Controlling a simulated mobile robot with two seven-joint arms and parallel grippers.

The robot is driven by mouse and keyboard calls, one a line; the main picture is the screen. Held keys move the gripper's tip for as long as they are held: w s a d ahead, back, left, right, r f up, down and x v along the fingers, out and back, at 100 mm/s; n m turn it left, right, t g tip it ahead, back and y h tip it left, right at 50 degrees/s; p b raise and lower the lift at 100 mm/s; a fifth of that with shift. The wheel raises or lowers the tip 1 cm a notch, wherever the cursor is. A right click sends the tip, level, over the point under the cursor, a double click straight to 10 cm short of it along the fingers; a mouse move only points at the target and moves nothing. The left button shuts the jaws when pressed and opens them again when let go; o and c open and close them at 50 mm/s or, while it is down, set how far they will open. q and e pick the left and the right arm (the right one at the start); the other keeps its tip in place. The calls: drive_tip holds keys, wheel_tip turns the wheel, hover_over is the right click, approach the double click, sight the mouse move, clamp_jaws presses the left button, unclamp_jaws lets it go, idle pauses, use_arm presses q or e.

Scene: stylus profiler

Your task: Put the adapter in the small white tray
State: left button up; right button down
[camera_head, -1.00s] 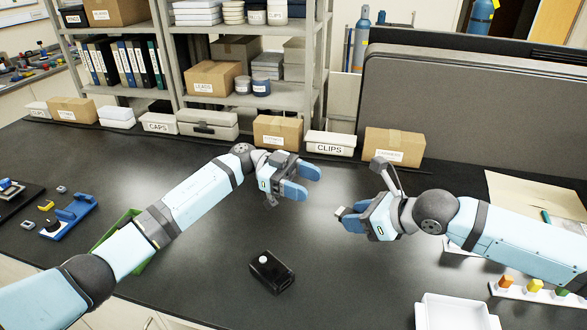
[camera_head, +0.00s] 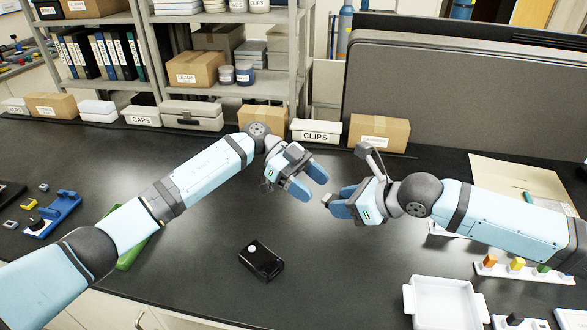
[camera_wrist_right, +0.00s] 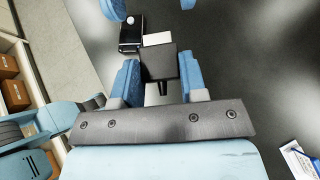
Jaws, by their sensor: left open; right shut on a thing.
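My right gripper (camera_head: 345,207) is shut on the adapter (camera_wrist_right: 161,62), a dark block with a pale end, which shows between the blue fingers in the right wrist view. In the head view only its small grey tip (camera_head: 328,198) shows. My left gripper (camera_head: 312,184) is open and empty, facing the right gripper with a small gap. Its blue fingertips also show at the top of the right wrist view (camera_wrist_right: 113,9). The small white tray (camera_head: 410,302) stands at the front right, below the right arm, and looks empty.
A black box with a white button (camera_head: 262,262) lies on the table in front of the grippers. A white rack with coloured pegs (camera_head: 520,268) and a dark-knobbed part (camera_head: 515,320) are right of the tray. Boxes, including a CLIPS box (camera_head: 316,131), line the back.

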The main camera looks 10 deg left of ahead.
use_arm(q)
drive_tip(key=shift+x, duration=1.4)
drive_tip(key=shift+c, duration=0.2)
drive_tip(key=c, duration=0.7)
drive_tip(key=shift+c, duration=0.3)
use_arm(e)
drive_tip(key=c, duration=0.6)
unclamp_jaws()
